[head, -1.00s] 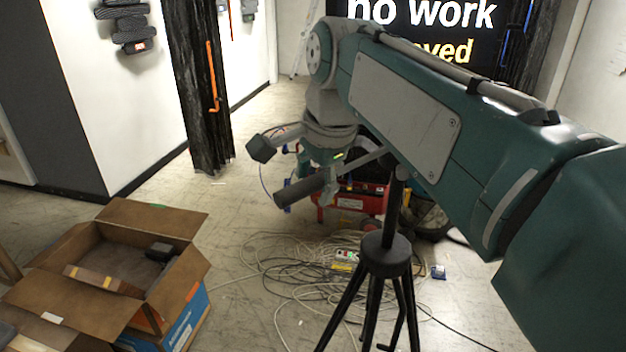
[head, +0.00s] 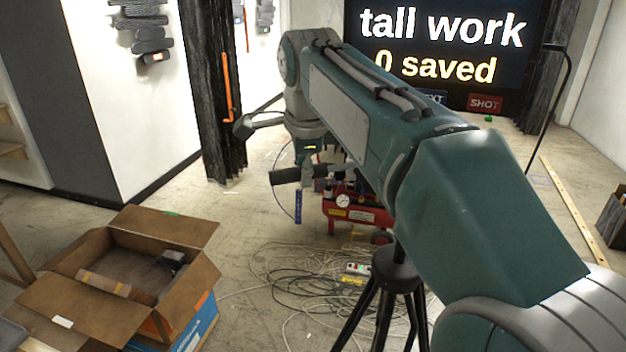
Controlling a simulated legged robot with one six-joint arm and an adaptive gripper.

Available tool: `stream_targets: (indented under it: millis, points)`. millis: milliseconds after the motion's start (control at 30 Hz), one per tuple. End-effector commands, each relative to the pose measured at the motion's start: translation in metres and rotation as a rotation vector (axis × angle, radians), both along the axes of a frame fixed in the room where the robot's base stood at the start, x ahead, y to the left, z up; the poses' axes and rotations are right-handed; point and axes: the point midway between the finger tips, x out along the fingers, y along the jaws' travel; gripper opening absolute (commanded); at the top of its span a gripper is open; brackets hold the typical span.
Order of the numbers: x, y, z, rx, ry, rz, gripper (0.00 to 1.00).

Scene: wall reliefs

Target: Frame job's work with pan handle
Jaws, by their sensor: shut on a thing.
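A black tripod (head: 392,272) stands in front of me; its head is hidden behind my arm. The pan handle (head: 286,176), a dark grip on a thin rod, sticks out to the left. My gripper (head: 308,172) is at the handle and shut on it; its fingertips are small and partly hidden. A dark block (head: 243,127) on a rod juts left of my wrist; I cannot tell what it belongs to. A black screen (head: 445,50) at the back reads "tall work" and "0 saved", with a red SHOT button (head: 485,103). Grey wall reliefs (head: 140,35) hang at the upper left.
An open cardboard box (head: 170,228) stands at the lower left. Loose cables (head: 300,270) lie around the tripod. A red compressor (head: 350,212) stands behind the handle. A dark curtain (head: 210,100) hangs left of centre. A plank (head: 575,210) lies on the right floor.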

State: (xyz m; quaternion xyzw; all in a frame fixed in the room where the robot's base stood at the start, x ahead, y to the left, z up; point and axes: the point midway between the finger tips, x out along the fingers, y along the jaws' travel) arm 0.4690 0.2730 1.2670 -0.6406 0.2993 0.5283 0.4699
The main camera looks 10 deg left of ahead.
Motion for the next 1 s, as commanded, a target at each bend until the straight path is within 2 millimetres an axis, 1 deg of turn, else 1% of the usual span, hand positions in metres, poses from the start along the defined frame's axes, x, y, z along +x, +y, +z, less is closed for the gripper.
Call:
stream_targets:
  millis: [67, 400, 433, 467, 500, 867, 967, 1000]
  points:
    - [0.003, 0.004, -0.004, -0.001, 0.007, -0.015, 0.0]
    - [0.004, 0.005, -0.004, -0.001, 0.008, -0.024, 0.0]
    - [0.004, 0.005, -0.004, 0.0, 0.009, -0.024, 0.49]
    - [0.004, 0.005, -0.004, 0.0, 0.009, -0.024, 0.63]
    - [0.004, 0.005, -0.003, 0.0, 0.008, -0.024, 0.71]
    - [0.005, 0.002, 0.0, 0.001, 0.003, -0.025, 0.71]
    - [0.003, 0.002, 0.006, 0.002, 0.001, -0.025, 0.71]
    - [0.002, 0.001, 0.011, 0.003, 0.0, -0.025, 0.71]
